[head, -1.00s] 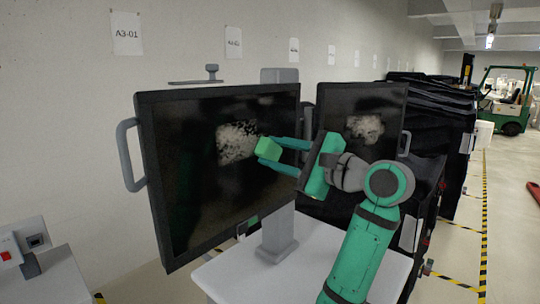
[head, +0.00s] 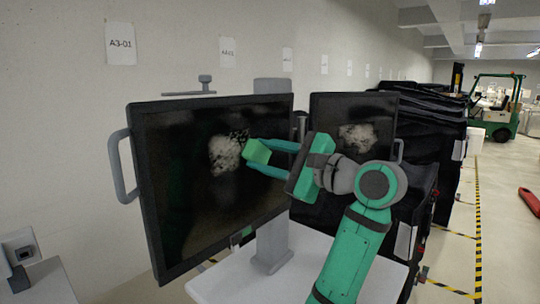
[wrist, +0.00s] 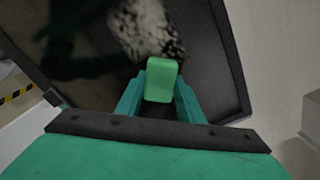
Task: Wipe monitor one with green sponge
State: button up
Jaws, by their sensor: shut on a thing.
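The nearer monitor (head: 185,225) on the left has a dark screen with a pale speckled smudge (head: 226,155) near its middle. The smudge's upper right part looks thinner and darker. My gripper (head: 268,158) is shut on the green sponge (head: 257,151), which sits at the right edge of the smudge, at or very close to the screen. In the wrist view the sponge (wrist: 162,80) is between the fingers, with the smudge (wrist: 150,32) just beyond it. I cannot tell for certain whether it touches the glass. A second monitor (head: 340,110) behind has its own pale smudge (head: 357,138).
The nearer monitor stands on a grey post (head: 272,240) on a white table (head: 235,285). Grey handles (head: 120,165) stick out at its side. Black covered carts (head: 430,125) stand behind at right. A green forklift (head: 497,105) is far off; the floor at right is mostly open.

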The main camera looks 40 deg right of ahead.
aim_at(211, 155)
jog(key=shift+s+a, duration=0.1)
jog(key=shift+a, duration=2.65)
jog(key=shift+s+a, duration=0.2)
jog(key=shift+a, duration=1.35)
jog(key=shift+s+a, duration=0.2)
jog(key=shift+a, duration=1.3)
jog(key=shift+w+r, duration=0.1)
jog(key=shift+r, duration=0.85)
jog(key=shift+w+d, duration=0.1)
jog(key=shift+d, duration=3.5)
jog(key=d, duration=0.7)
jog(key=shift+w, duration=0.45)
jog(key=s, duration=0.6)
jog(key=shift+d, duration=0.15)
